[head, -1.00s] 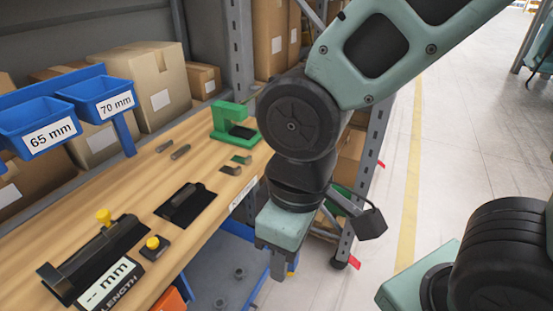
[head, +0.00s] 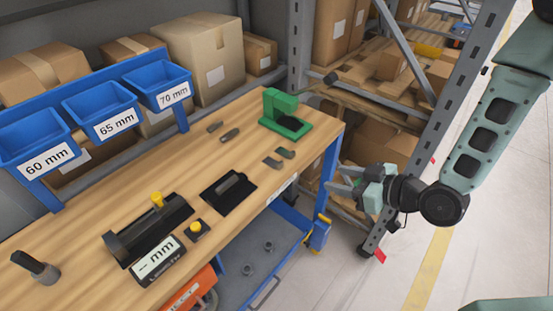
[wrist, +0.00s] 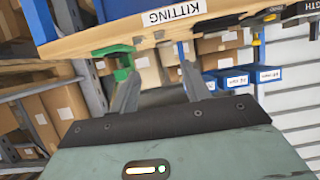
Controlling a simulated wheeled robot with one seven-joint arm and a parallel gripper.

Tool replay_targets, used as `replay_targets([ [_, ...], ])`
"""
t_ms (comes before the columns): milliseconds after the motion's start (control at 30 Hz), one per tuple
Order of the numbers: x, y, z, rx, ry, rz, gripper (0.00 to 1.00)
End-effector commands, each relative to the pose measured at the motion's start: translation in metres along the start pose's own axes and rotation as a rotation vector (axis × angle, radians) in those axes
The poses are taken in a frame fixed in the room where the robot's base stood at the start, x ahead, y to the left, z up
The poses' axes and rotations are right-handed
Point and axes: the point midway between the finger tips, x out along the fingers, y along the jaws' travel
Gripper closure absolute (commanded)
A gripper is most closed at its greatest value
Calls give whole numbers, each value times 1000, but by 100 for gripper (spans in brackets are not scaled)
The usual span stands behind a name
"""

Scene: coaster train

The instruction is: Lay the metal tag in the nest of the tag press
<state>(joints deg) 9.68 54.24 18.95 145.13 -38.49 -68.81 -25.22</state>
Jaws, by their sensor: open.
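Small grey metal pieces lie on the bench: a pair behind (head: 229,135) and a pair in front (head: 272,162) of the press's left side. A grey bar (head: 232,183) lies on a black plate. I cannot tell which piece is the tag. My gripper (head: 338,178) is open and empty, off the bench's right end; its fingers show in the wrist view (wrist: 160,88).
A black length gauge (head: 150,228) with yellow knob and a display (head: 158,262) stands on the bench. Blue bins (head: 95,110) marked 60, 65 and 70 mm hang behind. Open floor lies farther right.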

Motion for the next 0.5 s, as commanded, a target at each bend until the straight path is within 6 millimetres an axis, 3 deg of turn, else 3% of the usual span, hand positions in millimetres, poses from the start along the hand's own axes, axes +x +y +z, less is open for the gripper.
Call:
replay_targets([
  [500,22,2,4,-2,19,2,53],
])
